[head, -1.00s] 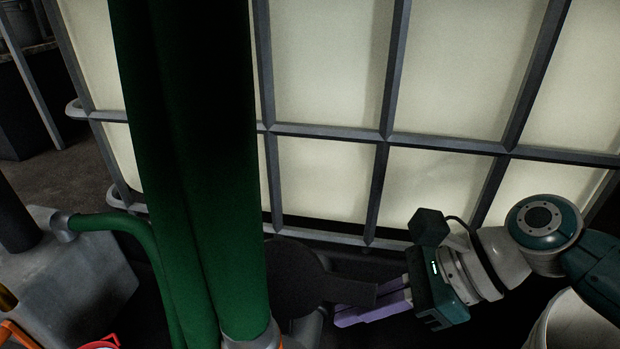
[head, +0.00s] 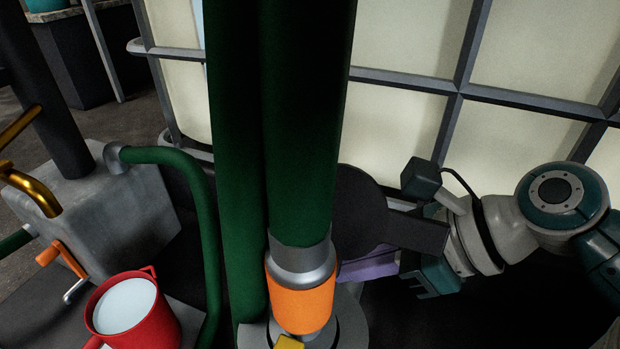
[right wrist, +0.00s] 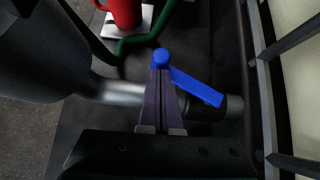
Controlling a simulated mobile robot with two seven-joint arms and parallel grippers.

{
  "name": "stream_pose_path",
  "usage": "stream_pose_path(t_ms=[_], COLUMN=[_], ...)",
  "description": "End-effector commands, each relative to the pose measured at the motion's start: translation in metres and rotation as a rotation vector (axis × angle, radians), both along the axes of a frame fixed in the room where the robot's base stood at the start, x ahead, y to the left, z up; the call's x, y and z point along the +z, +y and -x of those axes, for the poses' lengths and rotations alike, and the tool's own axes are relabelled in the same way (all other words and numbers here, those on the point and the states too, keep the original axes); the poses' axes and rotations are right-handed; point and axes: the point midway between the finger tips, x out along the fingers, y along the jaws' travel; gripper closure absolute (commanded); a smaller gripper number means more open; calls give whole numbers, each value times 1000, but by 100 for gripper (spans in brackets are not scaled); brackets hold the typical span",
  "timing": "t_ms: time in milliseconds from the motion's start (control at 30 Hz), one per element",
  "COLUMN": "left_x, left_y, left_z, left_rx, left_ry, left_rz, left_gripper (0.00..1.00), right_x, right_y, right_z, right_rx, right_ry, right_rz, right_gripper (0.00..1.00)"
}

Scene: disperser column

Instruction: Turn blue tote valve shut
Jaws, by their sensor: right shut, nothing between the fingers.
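The blue valve handle (right wrist: 197,86) shows in the right wrist view. Its round blue knob (right wrist: 161,57) is at the upper left, and its flat lever slants down to the right above a dark pipe end. My right gripper (right wrist: 160,76) is shut and empty. Its purple fingers lie just below the knob and left of the lever; I cannot tell if they touch it. In the head view the right gripper (head: 370,265) is partly hidden behind a dark grey plate, and the blue valve is hidden. The tote (head: 405,125) is pale inside a grey cage. My left gripper is not in view.
A green column (head: 290,130) with an orange collar (head: 302,292) stands in front of the tote. The dark grey plate (head: 358,210) sticks out beside it. A red mug (head: 150,320) stands at lower left, near a grey block (head: 100,215) and a green hose (head: 200,190).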

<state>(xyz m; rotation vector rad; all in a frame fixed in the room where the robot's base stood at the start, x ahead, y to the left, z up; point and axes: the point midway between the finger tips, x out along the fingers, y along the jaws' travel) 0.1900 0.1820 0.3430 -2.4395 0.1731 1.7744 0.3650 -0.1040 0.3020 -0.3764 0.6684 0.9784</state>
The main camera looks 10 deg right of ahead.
Motion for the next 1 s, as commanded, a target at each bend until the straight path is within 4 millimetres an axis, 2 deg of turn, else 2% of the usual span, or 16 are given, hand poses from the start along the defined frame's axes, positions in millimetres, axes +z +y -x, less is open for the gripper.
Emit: stream_pose_path(t_ms=[100,467,800,1000], left_x=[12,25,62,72], left_y=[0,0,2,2], left_z=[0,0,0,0], left_rx=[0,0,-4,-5], left_ry=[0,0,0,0], left_rz=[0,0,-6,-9], left_gripper=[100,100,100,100], right_x=[4,3,7,3], right_y=[3,7,18,21], right_z=[-1,-3,-10,-17], right_rx=[-29,-88,-261,-253], right_ry=[1,1,3,1], right_rz=[-2,-2,-5,-3], right_gripper=[100,100,100,100])
